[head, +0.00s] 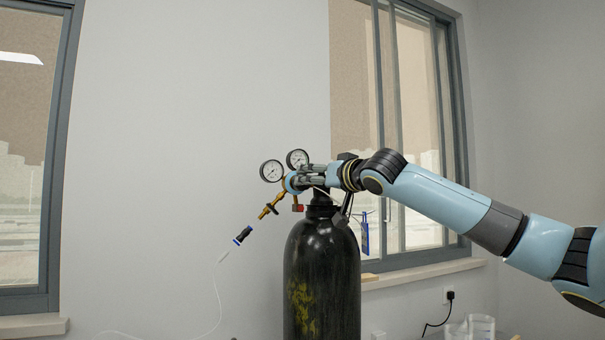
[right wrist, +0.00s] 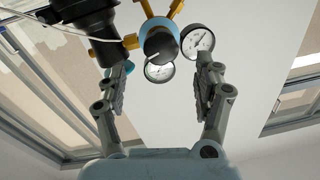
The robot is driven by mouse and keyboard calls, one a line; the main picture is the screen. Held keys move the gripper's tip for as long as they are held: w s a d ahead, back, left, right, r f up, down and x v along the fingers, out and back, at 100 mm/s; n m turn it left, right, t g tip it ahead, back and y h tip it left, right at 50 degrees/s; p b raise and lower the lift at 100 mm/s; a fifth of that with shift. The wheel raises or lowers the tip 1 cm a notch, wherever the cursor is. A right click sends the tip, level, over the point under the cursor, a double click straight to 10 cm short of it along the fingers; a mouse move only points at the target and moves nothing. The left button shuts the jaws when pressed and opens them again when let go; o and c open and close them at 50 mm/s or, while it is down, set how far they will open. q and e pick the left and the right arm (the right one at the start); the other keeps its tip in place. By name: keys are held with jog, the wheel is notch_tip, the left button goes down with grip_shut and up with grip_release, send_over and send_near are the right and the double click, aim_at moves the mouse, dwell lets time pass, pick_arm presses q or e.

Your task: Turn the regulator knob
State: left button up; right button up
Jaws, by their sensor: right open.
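The regulator knob (right wrist: 160,44) is dark with a light blue rim and a white mark. In the right wrist view it sits roughly centred between my fingertips. In the head view its blue rim (head: 291,183) shows, and my gripper partly covers the regulator. My right gripper (right wrist: 162,68) is open, with one finger on each side of the knob. I see no clear contact between finger and knob. In the head view the right gripper (head: 312,177) reaches in from the right above the black gas cylinder (head: 321,265). My left gripper is not in view.
Two round gauges (head: 272,171) (head: 297,159) stand close by the knob. A brass outlet (head: 271,206) points down left towards a blue-and-black hose connector (head: 243,235) with a thin white tube. A window (head: 465,130) is behind. The wall left of the cylinder is clear.

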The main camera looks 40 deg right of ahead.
jog(key=p+x, duration=0.2)
jog(key=x, duration=0.4)
jog(key=shift+w, duration=0.25)
jog(key=shift+w+f, duration=0.1)
jog(key=shift+w, duration=0.3)
jog(key=c, duration=1.2)
jog(key=shift+n+p, duration=0.5)
jog(key=shift+p, duration=0.2)
jog(key=n+p, duration=0.4)
jog(key=p, duration=0.1)
jog(key=n+p, duration=0.2)
jog(key=shift+r+p, duration=0.3)
jog(key=n+p, duration=0.2)
jog(key=n, duration=0.1)
jog(key=shift+f+n+g+p, duration=0.1)
jog(key=shift+n+g+p, duration=0.2)
jog(key=shift+p, duration=0.1)
jog(key=shift+a+f+n+p, duration=0.1)
jog(key=shift+f+n+p, duration=0.05)
jog(key=shift+n+p, duration=0.95)
jog(key=shift+n, duration=0.3)
